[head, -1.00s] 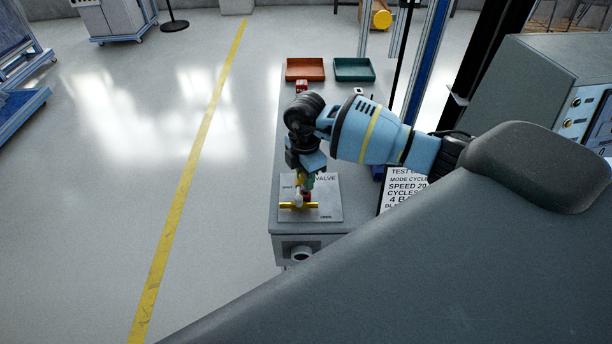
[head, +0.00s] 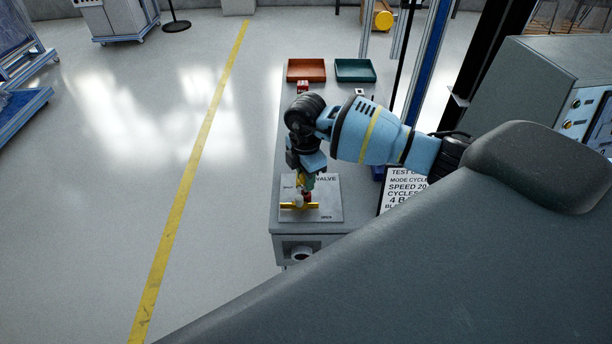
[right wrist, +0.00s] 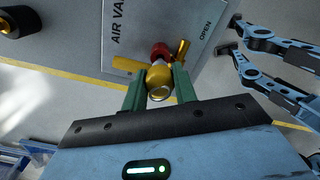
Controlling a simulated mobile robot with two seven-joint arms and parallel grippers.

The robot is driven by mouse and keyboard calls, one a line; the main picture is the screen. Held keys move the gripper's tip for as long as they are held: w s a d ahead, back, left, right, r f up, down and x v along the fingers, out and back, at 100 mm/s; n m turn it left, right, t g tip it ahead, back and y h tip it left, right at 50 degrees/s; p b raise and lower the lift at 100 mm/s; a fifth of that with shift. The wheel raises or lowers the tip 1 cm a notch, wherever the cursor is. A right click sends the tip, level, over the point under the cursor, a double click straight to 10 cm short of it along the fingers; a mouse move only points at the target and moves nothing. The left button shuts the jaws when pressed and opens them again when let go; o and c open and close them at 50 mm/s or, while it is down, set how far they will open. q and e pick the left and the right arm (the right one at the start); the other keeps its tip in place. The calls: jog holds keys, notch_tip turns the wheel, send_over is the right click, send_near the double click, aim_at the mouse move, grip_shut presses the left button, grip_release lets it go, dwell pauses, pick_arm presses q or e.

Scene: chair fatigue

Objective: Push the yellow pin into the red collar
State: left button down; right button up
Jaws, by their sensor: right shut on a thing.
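The yellow pin (right wrist: 158,76) is held between the green fingers of my right gripper (right wrist: 160,88), which is shut on it. Its pale ringed end faces the wrist camera. The red collar (right wrist: 161,51) is just beyond the pin, on the air valve plate, and partly hidden by it. I cannot tell how deep the pin sits in the collar. In the head view my right gripper (head: 306,183) points down over the valve, with the red collar (head: 308,197) just below it.
The grey valve plate (head: 329,204) carries a gold bar (head: 318,206) beside the collar. A screen with text (head: 402,190) stands at the right of the bench. Orange (head: 306,70) and green (head: 354,71) trays and a small red block (head: 303,87) are at its far end.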

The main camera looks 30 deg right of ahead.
pick_arm(q)
jog(key=shift+s+f, duration=0.25)
pick_arm(e)
jog(key=shift+f, duration=0.75)
jog(key=o, duration=1)
jog(key=shift+s, duration=0.1)
jog(key=shift+r, duration=0.1)
notch_tip(320, 180, up, 7)
jog(key=shift+f, duration=0.1)
pick_arm(q)
jog(key=shift+s+a+f, duration=0.2)
jog(key=shift+a+f, duration=0.1)
jog(key=shift+f, duration=0.1)
pick_arm(e)
jog(key=shift+r, duration=0.55)
